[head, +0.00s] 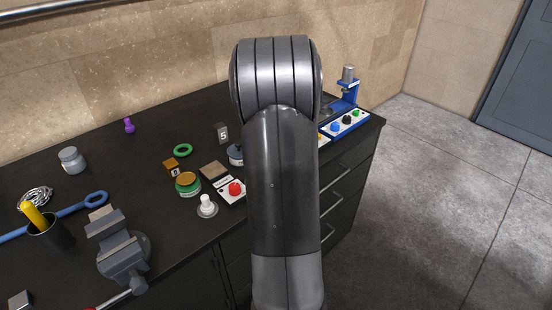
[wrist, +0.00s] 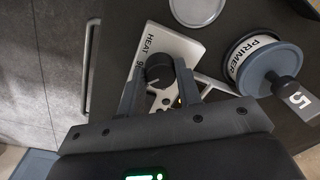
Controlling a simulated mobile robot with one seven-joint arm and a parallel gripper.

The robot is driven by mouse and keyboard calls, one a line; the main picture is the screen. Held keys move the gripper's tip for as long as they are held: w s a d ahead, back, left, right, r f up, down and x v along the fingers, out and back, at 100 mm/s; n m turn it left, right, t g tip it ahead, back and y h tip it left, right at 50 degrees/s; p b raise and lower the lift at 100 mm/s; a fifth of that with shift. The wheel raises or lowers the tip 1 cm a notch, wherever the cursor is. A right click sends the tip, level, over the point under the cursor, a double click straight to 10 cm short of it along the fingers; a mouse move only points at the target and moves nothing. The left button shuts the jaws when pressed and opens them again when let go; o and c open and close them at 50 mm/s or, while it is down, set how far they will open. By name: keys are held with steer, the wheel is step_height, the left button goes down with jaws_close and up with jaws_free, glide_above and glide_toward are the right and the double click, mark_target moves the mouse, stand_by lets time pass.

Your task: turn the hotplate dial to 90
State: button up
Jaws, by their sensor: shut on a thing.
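The black hotplate dial (wrist: 158,68) stands on a white panel (wrist: 182,45) marked HEAT in the wrist view. Part of a number starting with 9 shows beside the dial; my finger partly covers the scale. My gripper (wrist: 159,80) is shut on the dial, one finger on each side. I cannot tell where the dial's pointer stands. A small amber light shows by the right finger. In the head view my arm hides the gripper and dial.
A PRIMER tin (wrist: 240,58) and a block marked 5 (wrist: 298,97) stand right of the panel. A pale round disc (wrist: 197,8) lies beyond it. The bench's edge and a drawer handle (wrist: 90,65) are at left. A red button (head: 235,188) stands left of my arm.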

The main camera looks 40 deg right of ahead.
steer(key=m, duration=0.6)
steer(key=shift+a, duration=0.1)
steer(key=shift+m, duration=0.4)
steer(key=o, duration=1)
steer(key=shift+c, duration=0.2)
step_height(320, 180, up, 11)
steer(key=shift+s, duration=0.3)
steer(key=shift+f, duration=0.1)
